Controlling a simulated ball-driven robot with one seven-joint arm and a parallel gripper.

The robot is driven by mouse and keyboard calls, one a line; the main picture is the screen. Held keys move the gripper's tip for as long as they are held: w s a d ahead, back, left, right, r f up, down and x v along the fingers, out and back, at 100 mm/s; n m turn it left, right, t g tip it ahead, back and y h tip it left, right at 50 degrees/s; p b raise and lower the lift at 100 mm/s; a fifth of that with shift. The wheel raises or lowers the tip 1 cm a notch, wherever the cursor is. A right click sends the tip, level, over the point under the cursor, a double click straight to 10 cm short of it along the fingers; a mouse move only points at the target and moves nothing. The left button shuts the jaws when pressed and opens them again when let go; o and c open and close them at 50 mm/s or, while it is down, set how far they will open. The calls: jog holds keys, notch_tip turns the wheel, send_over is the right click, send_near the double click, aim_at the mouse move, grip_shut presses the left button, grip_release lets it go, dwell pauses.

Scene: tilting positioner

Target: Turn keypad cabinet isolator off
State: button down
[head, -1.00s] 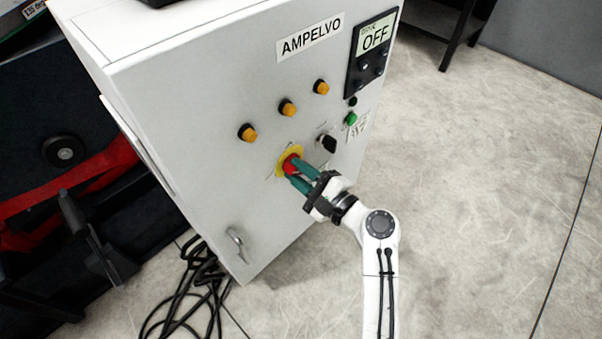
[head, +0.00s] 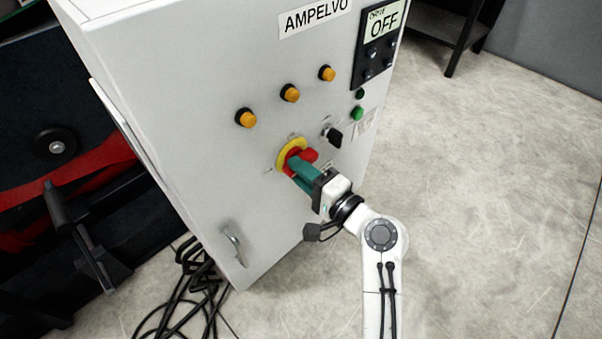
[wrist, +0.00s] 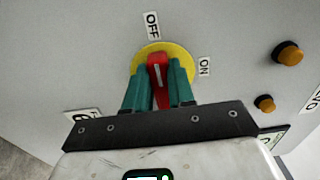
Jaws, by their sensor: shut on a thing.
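The isolator on the front of the pale grey keypad cabinet (head: 190,110) has a red handle (head: 311,154) on a round yellow plate (head: 281,158). My gripper (head: 299,170) is shut on the red handle, with its teal fingers on either side. In the wrist view the red handle (wrist: 158,70) stands between the fingers, and its white line points roughly to the OFF label (wrist: 152,25). The ON label (wrist: 204,66) lies to the right of the yellow plate. The fingers hide part of the handle and plate.
Orange buttons (head: 290,94), a green button (head: 357,113) and a black knob (head: 334,137) are near the isolator. Black cables (head: 200,290) lie on the floor at left. Floor at right is clear.

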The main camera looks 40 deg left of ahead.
jog(key=shift+a, duration=0.15)
dwell(0.3)
jog(key=c, duration=1)
grip_release()
jog(key=shift+s, duration=0.1)
jog(key=shift+o, duration=0.2)
jog(key=d+p, duration=0.2)
jog(key=d, duration=0.8)
jog(key=shift+s+d, duration=0.4)
